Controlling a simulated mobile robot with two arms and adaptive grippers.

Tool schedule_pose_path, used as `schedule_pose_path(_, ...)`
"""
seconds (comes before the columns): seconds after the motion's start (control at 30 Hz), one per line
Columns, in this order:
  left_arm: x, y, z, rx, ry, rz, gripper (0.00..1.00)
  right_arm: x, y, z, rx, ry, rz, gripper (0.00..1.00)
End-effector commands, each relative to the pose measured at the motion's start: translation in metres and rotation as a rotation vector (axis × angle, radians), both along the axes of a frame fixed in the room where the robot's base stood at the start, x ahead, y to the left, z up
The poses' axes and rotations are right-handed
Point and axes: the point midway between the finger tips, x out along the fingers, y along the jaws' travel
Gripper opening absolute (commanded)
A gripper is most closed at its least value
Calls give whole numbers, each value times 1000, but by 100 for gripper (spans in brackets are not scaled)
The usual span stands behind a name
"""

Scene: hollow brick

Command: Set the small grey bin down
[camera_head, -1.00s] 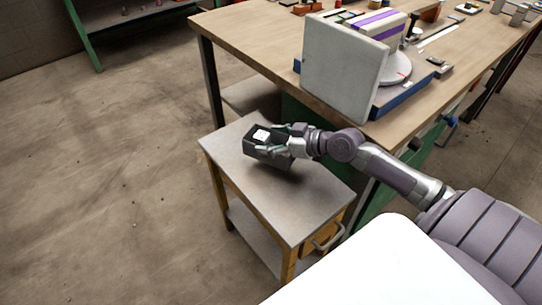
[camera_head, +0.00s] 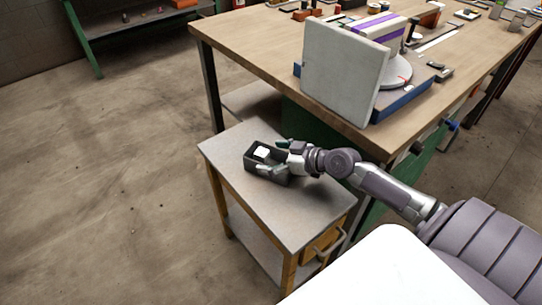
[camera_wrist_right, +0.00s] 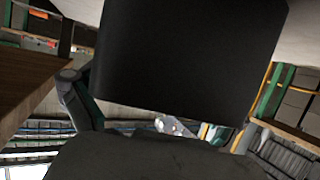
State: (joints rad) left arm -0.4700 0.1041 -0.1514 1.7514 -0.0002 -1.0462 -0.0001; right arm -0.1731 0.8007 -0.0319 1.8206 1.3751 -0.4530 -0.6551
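The small grey bin (camera_head: 268,168) is a dark, open-topped box with a white item (camera_head: 262,152) inside. It appears to rest upright on the grey top of the small side table (camera_head: 305,215), near its back end. My right gripper (camera_head: 274,157) is around the bin, one finger behind it and one in front. The fingers look spread, with their green pads showing. In the right wrist view the bin (camera_wrist_right: 190,55) fills the middle as a dark wall; a finger shows at its left, and the other is mostly hidden. My left gripper is not in view.
The large wooden workbench (camera_head: 262,50) stands behind the side table, with an upright grey panel (camera_head: 342,70) near its edge. The front part of the side table is bare. Open concrete floor (camera_head: 110,190) lies to the left.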

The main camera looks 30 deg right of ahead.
Motion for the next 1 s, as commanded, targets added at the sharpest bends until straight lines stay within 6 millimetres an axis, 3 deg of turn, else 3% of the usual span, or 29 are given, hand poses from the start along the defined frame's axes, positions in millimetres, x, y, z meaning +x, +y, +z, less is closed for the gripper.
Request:
schedule_pose_path(0.37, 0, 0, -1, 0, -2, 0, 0, -2, -1, 1, 0, 1, 0, 100)
schedule_pose_path(0.57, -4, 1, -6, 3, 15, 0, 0, -26, -12, 10, -4, 4, 2, 100)
schedule_pose_path(0.73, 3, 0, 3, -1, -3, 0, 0, -46, -22, 20, -2, 3, 2, 100)
schedule_pose_path(1.0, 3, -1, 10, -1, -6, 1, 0, -61, -31, 29, 0, 1, 1, 100)
